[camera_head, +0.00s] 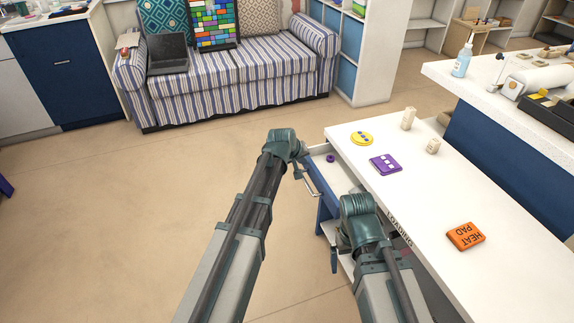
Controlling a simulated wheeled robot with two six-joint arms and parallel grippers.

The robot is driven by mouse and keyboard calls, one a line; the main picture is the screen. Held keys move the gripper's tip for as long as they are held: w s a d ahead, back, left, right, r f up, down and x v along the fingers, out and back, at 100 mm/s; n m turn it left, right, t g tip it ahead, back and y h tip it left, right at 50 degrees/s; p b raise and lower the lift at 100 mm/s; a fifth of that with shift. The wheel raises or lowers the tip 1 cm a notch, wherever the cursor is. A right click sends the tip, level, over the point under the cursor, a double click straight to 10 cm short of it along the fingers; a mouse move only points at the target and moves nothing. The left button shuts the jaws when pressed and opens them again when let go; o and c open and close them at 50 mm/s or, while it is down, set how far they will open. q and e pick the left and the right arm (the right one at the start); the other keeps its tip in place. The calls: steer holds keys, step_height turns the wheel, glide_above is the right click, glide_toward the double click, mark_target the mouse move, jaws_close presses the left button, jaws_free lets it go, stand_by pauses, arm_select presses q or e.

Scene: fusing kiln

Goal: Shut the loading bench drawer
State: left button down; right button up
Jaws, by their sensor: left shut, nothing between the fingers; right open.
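The loading bench (470,215) has a white top, with "LOADING" lettered on its near edge. Its drawer (327,188) is pulled out to the left of the bench, with a blue front and a light interior. A small purple ring (331,158) lies inside it. My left gripper (301,173) is at the outer side of the drawer front, close to its handle, shut and empty; I cannot tell whether it touches. My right gripper (334,260) is open, low beside the bench, nearer to me than the drawer. My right arm hides part of the bench's side.
On the bench top are a yellow disc (361,138), a purple square (385,165), two small cream pieces (408,118) and an orange heat pad (465,236). A striped sofa (235,75) stands at the back. The floor to the left is clear.

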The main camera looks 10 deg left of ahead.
arm_select(q)
glide_above(323, 170)
stand_by(0.4)
steer(key=shift+s, duration=0.1)
